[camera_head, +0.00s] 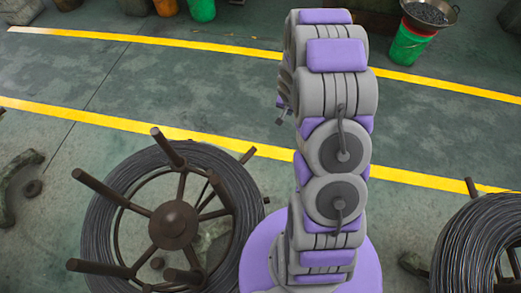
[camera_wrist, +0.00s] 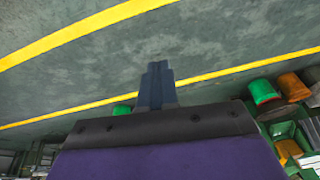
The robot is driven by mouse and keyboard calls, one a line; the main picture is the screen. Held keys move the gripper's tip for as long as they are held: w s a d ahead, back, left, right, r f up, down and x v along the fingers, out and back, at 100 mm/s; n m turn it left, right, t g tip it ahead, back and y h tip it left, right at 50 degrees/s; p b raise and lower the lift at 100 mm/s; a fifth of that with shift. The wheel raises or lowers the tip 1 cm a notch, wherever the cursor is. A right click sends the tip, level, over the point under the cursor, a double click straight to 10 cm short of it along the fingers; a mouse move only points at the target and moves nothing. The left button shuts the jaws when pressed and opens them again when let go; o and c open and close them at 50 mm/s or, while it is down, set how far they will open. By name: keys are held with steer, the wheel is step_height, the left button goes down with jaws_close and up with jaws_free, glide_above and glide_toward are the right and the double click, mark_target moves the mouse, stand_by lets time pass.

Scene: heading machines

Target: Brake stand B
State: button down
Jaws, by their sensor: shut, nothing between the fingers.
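A wire coil stand (camera_head: 172,222) with a rusty hub and spokes stands at the lower left in the head view, dark wire wound around it. A second wire coil stand (camera_head: 478,245) is cut off at the right edge. No label tells which one is stand B. My gripper (camera_wrist: 157,75) shows in the wrist view with its dark fingers together and nothing between them. It points over bare floor, away from both stands. In the head view my arm rises between the two stands and its fingers are hidden.
Two yellow floor lines (camera_head: 140,126) cross the green-grey floor. A green bucket (camera_head: 408,44) with a metal pan (camera_head: 430,14) on top stands at the upper right. Green and orange buckets (camera_wrist: 263,91) show in the wrist view. The floor between the lines is mostly clear.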

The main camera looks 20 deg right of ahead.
steer(key=a+f+m+t+y+b, duration=0.1)
steer(key=a+f+m+y, duration=0.1)
steer(key=f, duration=1)
steer(key=a+f+m+t+y+b, duration=0.1)
steer(key=a+f+m+y, duration=0.1)
steer(key=f, duration=1)
steer(key=shift+s+a+f+y, duration=0.3)
steer(key=shift+a+f+y, duration=0.1)
steer(key=shift+a, duration=0.4)
steer(key=b, duration=0.5)
glide_toward(257, 149)
steer(key=x, duration=0.7)
steer(key=shift+s, duration=0.2)
steer(key=shift+r, duration=0.1)
